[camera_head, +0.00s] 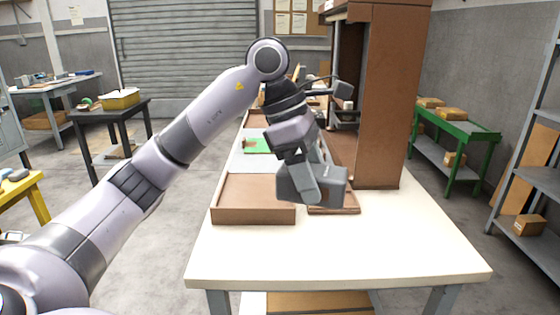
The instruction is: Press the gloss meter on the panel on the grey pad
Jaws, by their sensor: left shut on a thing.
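My left gripper (306,186) points down over the near middle of the white table and is shut on a dark grey boxy thing, which looks like the gloss meter (336,186). The gripper's fingers hide part of it. It is above or beside a flat brown tray, and I cannot tell whether it touches it. A light grey flat area (241,164), likely the grey pad, lies farther back on the left. A green sheet (262,146) with a small brown thing lies just behind it. I cannot make out the panel clearly. My right gripper is not in view.
The white table (400,245) is bare at the front and right. A shallow brown tray (253,216) stands at its left edge, and a second flat brown tray (335,210) lies under the gripper. A tall brown cabinet (388,100) rises close behind on the right.

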